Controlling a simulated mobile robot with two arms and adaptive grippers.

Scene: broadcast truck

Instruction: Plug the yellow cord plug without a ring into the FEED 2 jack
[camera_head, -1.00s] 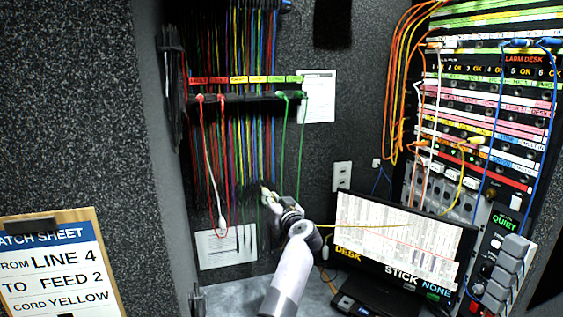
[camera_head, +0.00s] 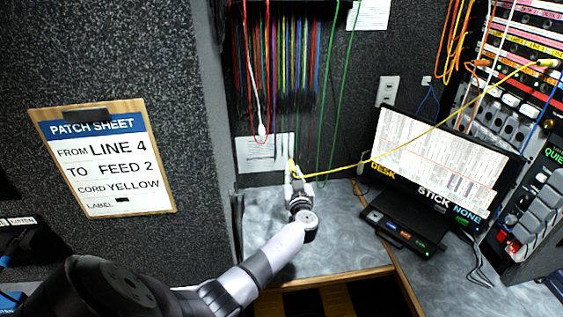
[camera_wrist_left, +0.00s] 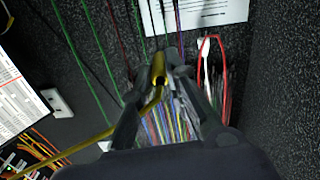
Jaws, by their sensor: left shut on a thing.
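My left gripper (camera_head: 293,170) is shut on a yellow plug (camera_wrist_left: 159,70), low in front of the back wall. The plug sits between the fingertips in the left wrist view; I cannot make out a ring on it. Its yellow cord (camera_head: 430,132) runs right, across the monitor, to another yellow plug (camera_head: 545,63) in the jack bay (camera_head: 510,45). The cord also leaves the fingers toward the lower left in the left wrist view (camera_wrist_left: 75,152). I cannot read a FEED 2 label on the bay. My right gripper is not in view.
A patch sheet (camera_head: 105,160) on the left wall reads LINE 4 to FEED 2, yellow. Hanging cords (camera_head: 275,70) and a paper (camera_head: 262,153) are behind the gripper. A monitor (camera_head: 435,155) stands to the right. The desktop (camera_head: 270,215) below is partly clear.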

